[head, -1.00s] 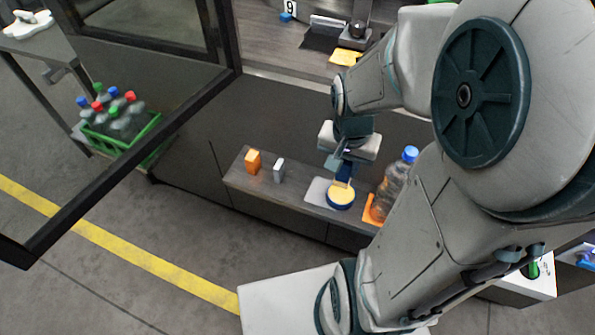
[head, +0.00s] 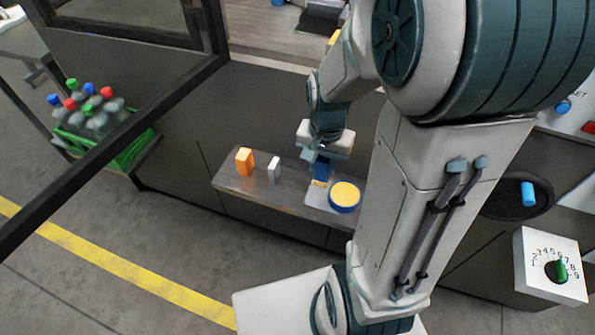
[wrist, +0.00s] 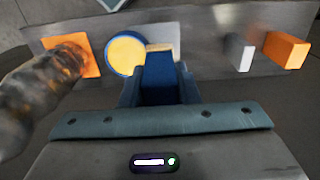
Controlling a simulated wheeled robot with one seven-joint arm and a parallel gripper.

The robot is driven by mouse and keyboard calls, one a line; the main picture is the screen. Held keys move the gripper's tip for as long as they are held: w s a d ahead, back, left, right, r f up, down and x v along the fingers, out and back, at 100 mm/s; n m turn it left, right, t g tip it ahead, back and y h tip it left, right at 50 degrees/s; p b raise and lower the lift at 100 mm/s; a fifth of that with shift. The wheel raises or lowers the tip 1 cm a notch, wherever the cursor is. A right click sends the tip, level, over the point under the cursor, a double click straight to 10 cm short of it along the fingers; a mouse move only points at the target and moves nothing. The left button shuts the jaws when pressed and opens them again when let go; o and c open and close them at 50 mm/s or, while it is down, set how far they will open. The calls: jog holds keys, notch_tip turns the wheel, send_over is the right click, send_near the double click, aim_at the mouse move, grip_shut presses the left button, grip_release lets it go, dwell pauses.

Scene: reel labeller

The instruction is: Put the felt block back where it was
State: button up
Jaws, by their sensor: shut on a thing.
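The felt block is a blue block with a pale tan end (head: 319,182). It also shows in the wrist view (wrist: 160,68). My gripper (head: 322,158) is shut on it and holds it tan end down. The block is over or at the rear of a light grey pad (head: 316,198) on the shelf; I cannot tell whether it touches. A round blue tin with a yellow top (head: 345,196) sits beside it on the right in the head view, and on the left in the wrist view (wrist: 126,53).
On the narrow shelf (head: 232,182) stand an orange block (head: 244,161) and a small grey block (head: 274,170). A bottle (wrist: 40,85) by an orange pad (wrist: 87,50) is close to my gripper in the wrist view. A green bottle crate (head: 125,150) is at the left.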

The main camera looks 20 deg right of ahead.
jog(key=shift+w+a+f+b, duration=0.15)
jog(key=shift+w+a+f, duration=0.45)
jog(key=shift+w+f, duration=0.7)
jog(key=shift+w+a+f+b, duration=0.2)
jog(key=shift+w+a+f, duration=0.6)
jog(key=shift+f, duration=0.75)
jog(key=shift+w+a+f+b, duration=0.15)
jog(key=shift+w+a+f, duration=0.3)
jog(key=shift+w+f, duration=0.9)
jog(key=shift+s+f, duration=0.1)
jog(key=shift+f, duration=0.05)
jog(key=o, duration=1)
jog(key=shift+f, duration=0.1)
jog(key=shift+c, duration=0.2)
notch_tip(320, 180, up, 12)
jog(key=p, duration=0.2)
jog(key=s+r+n+t, duration=0.2)
jog(key=s+r+n, duration=0.5)
jog(key=s, duration=0.7)
jog(key=shift+a+r, duration=0.25)
jog(key=shift+r, duration=0.15)
